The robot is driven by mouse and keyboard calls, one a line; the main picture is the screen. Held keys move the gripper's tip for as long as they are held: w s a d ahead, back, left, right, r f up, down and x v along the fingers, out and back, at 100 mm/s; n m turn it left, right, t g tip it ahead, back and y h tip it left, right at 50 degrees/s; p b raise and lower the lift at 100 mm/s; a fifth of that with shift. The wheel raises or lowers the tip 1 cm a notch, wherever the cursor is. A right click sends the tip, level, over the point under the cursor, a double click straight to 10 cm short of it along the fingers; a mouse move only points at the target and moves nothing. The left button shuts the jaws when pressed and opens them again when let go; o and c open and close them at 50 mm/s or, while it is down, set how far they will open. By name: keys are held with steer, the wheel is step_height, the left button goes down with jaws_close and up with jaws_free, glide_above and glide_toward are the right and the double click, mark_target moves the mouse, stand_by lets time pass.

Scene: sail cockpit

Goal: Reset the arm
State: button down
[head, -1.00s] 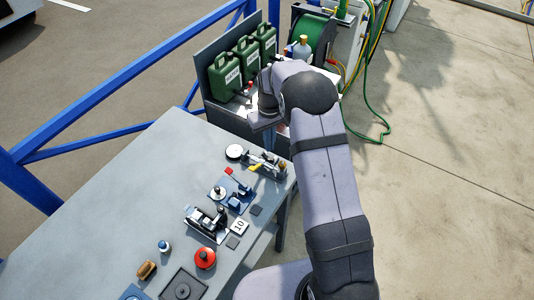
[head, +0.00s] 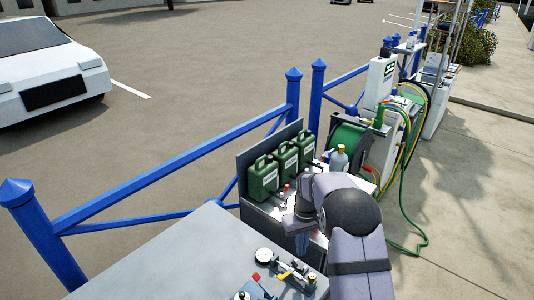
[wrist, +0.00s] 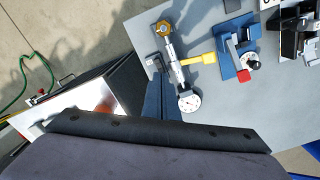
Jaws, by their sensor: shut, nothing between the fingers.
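My gripper shows in the wrist view (wrist: 160,100) as blue-grey fingers held together, with nothing between them. It hangs near the end of the grey table (wrist: 120,45), close beside a fitting with a round white gauge (wrist: 189,102) and a yellow lever (wrist: 197,60). In the head view the gripper (head: 302,243) points down past the far end of the table, partly hidden by my arm. I cannot tell its exact height above the table.
Green canisters (head: 263,178) stand on a shelf with a grey back panel, near a green hose reel (head: 348,140) and a bottle (head: 338,158). Blue railings (head: 180,176) run along the left. A blue device (wrist: 236,55) with a red handle sits on the table. Open concrete lies right.

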steer(key=s+r+m, duration=0.1)
steer(key=s+r, duration=0.2)
steer(key=s, duration=1.1)
steer(key=s+a+r+m, duration=0.1)
steer(key=s+r, duration=0.3)
steer(key=s, duration=1)
steer(key=shift+s+m, duration=0.3)
steer(key=shift+m, duration=0.2)
